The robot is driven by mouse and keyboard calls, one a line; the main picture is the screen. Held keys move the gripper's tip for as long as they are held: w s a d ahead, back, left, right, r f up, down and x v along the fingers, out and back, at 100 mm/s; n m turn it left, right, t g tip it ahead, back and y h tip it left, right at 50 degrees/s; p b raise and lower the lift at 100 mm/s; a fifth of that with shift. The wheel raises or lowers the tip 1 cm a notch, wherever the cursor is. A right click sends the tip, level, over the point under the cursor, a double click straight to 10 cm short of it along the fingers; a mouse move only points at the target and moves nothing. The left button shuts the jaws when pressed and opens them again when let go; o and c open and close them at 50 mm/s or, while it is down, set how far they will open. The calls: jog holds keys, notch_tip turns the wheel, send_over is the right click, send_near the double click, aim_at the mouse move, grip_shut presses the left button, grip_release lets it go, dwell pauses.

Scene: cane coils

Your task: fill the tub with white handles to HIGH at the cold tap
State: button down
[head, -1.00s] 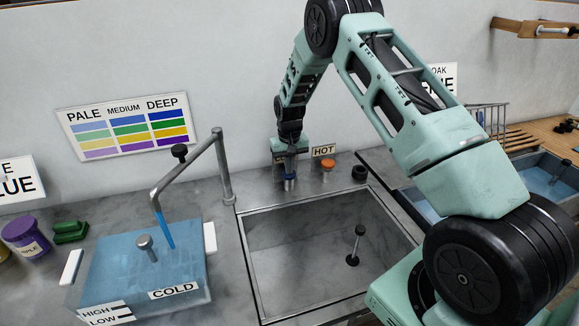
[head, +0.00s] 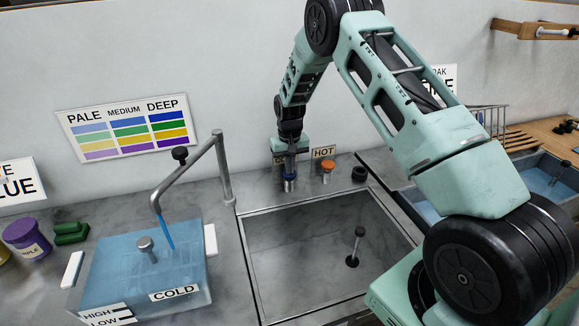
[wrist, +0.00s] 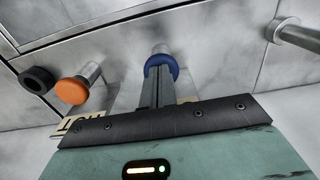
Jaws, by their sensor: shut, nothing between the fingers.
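The clear tub (head: 88,291) has white handles (head: 210,239) and looks blue inside. It stands left of the sink under the bent grey spout (head: 190,163), and a blue stream (head: 166,232) runs down into it. A HIGH and LOW label (head: 107,315) is at its front left corner; I cannot read the water level against it. A COLD label (head: 175,293) shows at its front. The blue cold tap (head: 289,177) is behind the sink. My gripper (head: 290,166) is shut and empty right at this tap; in the wrist view its fingers (wrist: 157,86) overlap the blue knob (wrist: 160,63).
The orange hot tap (head: 327,165) stands just right of my gripper, with a black ring (head: 359,174) beyond it. The sink (head: 300,262) holds only an upright dark-knobbed post (head: 356,244).

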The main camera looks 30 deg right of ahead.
notch_tip(320, 180, up, 13)
jog(key=b, duration=0.2)
jog(key=shift+r+b, duration=0.15)
jog(key=shift+b, duration=0.2)
jog(key=shift+w, duration=0.15)
jog(key=s+a+r+n+y+b, duration=0.1)
jog(key=s+a+r+n, duration=0.2)
jog(key=s+a, duration=0.75)
jog(key=s+a+r+n, duration=0.3)
jog(key=s+a, duration=0.4)
jog(key=a, duration=0.7)
jog(key=s+a+f+n, duration=0.1)
jog(key=s+a+n, duration=0.1)
jog(key=s, duration=0.9)
jog(key=s+a+n, duration=0.2)
jog(key=s+n, duration=0.1)
jog(key=s, duration=0.8)
jog(key=shift+s+f+b, duration=0.2)
jog(key=shift+f+b, duration=0.2)
jog(key=shift+b, duration=0.05)
